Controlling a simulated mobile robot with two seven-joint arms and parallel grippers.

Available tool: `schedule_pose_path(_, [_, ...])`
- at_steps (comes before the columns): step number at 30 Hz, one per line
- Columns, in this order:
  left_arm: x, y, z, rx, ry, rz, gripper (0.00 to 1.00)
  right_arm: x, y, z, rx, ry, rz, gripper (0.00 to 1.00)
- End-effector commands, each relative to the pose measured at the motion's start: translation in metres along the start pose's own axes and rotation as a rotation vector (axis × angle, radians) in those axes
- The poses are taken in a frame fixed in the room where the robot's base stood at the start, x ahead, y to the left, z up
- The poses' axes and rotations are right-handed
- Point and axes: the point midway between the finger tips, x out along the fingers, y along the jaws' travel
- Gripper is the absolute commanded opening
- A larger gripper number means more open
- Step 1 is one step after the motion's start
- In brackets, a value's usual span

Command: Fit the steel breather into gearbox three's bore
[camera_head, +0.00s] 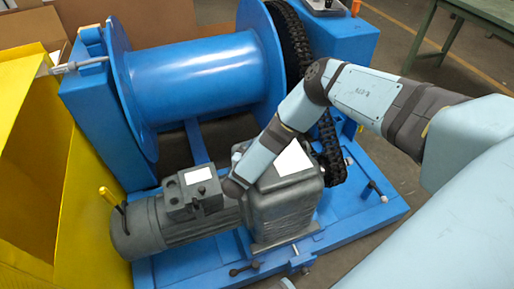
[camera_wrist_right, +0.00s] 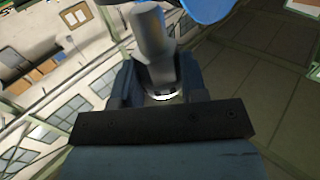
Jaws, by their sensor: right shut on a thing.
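My right gripper (camera_wrist_right: 160,78) is shut on a grey metal cylinder, taken to be the steel breather (camera_wrist_right: 150,30). In the right wrist view the breather stands out beyond the fingers, with a stepped body. In the head view my right arm comes in from the right and its dark wrist end is in front of the grey gearbox (camera_head: 283,212). The arm hides part of the gearbox top, and the gripper and breather cannot be made out there. No bore or number is visible on the gearbox. My left gripper is not in view.
The blue winch drum (camera_head: 195,78) and black chain (camera_head: 330,150) lie behind. A blue base frame (camera_head: 180,267) carries them. A yellow container (camera_head: 85,190) stands left.

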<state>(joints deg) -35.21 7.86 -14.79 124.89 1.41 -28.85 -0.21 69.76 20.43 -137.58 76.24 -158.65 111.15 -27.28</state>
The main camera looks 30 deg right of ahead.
Motion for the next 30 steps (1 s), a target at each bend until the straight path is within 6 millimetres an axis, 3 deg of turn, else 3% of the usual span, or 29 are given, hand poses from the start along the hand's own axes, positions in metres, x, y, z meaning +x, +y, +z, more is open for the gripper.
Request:
schedule_pose_path(14, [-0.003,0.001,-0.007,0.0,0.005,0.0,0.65,0.0,0.0,0.0,0.0,0.0,0.001,0.09])
schedule_pose_path(30, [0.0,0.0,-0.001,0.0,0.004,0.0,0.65,0.0,0.0,0.01,0.0,0.0,0.0,0.09])
